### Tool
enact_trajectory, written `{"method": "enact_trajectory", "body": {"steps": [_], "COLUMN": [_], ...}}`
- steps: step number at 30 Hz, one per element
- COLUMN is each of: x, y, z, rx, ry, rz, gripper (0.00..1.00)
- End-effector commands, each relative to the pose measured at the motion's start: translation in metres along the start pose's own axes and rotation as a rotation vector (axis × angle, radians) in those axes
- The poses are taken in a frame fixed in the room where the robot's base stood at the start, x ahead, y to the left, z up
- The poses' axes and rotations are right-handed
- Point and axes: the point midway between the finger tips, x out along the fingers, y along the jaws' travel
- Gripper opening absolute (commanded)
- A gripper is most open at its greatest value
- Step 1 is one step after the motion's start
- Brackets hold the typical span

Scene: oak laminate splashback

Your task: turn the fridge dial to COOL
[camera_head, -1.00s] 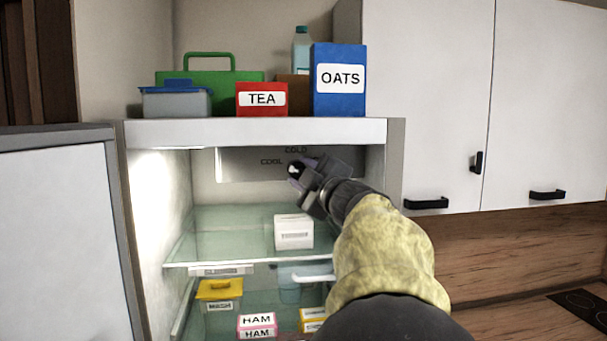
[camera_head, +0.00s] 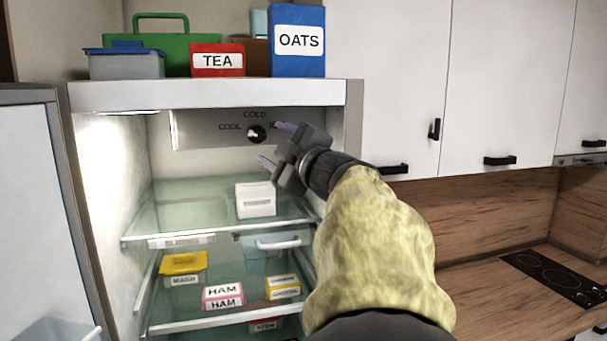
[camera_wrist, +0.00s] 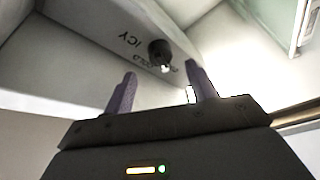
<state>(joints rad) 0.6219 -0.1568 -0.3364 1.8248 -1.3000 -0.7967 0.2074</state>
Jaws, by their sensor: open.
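The fridge dial (camera_head: 257,134) is a small black knob on the grey panel (camera_head: 200,131) at the top of the open fridge. COOL is printed left of it and COLD above it. The label at its right is mostly hidden by my finger. In the wrist view the dial (camera_wrist: 158,52) has a pale mark on its lower side, near a partly hidden label; ICY and COLD read to its left. My gripper (camera_head: 276,145) is open and empty, its fingertips right of and below the dial. In the wrist view the fingers (camera_wrist: 161,73) look apart from the dial.
A glass shelf (camera_head: 185,215) with a white box (camera_head: 256,200) lies below. Food boxes stand on the lower shelf. A tea box (camera_head: 217,60) and an oats box (camera_head: 298,41) stand on top. The open door (camera_head: 30,200) is at left, cupboards (camera_head: 390,80) at right.

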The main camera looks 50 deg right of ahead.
Motion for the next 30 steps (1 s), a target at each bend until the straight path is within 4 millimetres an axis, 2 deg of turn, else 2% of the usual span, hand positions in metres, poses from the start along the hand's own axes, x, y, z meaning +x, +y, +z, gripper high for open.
{"method": "enact_trajectory", "body": {"steps": [1, 13, 30], "x": [-0.012, -0.092, -0.113], "y": [-0.002, -0.003, 0.0], "z": [0.002, 0.002, 0.001], "rx": [-0.002, -0.002, -0.001], "ry": [0.0, -0.002, -0.001], "rz": [0.004, 0.003, 0.003], "gripper": [0.57, 0.57, 0.57]}}
